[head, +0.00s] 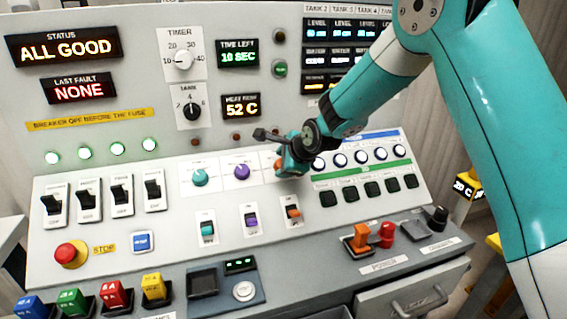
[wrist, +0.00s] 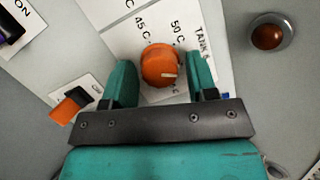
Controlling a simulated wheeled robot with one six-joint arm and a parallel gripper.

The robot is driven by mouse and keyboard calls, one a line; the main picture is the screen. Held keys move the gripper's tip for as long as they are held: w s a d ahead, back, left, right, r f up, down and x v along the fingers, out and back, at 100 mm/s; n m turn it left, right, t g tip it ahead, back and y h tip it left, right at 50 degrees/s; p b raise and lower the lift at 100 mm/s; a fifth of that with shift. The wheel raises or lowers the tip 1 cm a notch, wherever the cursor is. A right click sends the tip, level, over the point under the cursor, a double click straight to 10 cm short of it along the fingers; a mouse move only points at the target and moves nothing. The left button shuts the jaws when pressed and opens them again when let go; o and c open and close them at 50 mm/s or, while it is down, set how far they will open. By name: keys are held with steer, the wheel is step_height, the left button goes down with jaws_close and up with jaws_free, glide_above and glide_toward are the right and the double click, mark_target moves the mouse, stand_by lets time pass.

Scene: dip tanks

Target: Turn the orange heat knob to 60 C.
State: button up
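The orange heat knob (wrist: 160,66) is on a white plate in the wrist view, with a short white pointer mark towards the lower right of its face. The marks 45 C and 50 C are readable above it; the scale's lower part is hidden by the knob and my gripper. My gripper (wrist: 162,78) is open, one teal finger on each side of the knob, with narrow gaps showing. In the head view my gripper (head: 284,164) mostly covers the knob. The heat display (head: 240,106) reads 52 C.
The purple knob (head: 242,171) and teal knob (head: 200,177) are left of my gripper. An orange switch (head: 293,212) is below it, also in the wrist view (wrist: 64,109). Black buttons (head: 370,190) are to the right. A dark red lamp (wrist: 267,35) is at upper right.

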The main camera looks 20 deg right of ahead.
steer(key=shift+o, duration=0.4)
steer(key=shift+r, duration=0.1)
steer(key=shift+s+r, duration=0.2)
steer(key=shift+s, duration=0.05)
steer(key=v, duration=1.6)
steer(key=shift+s+d, duration=0.2)
steer(key=shift+s, duration=0.1)
steer(key=shift+r, duration=0.2)
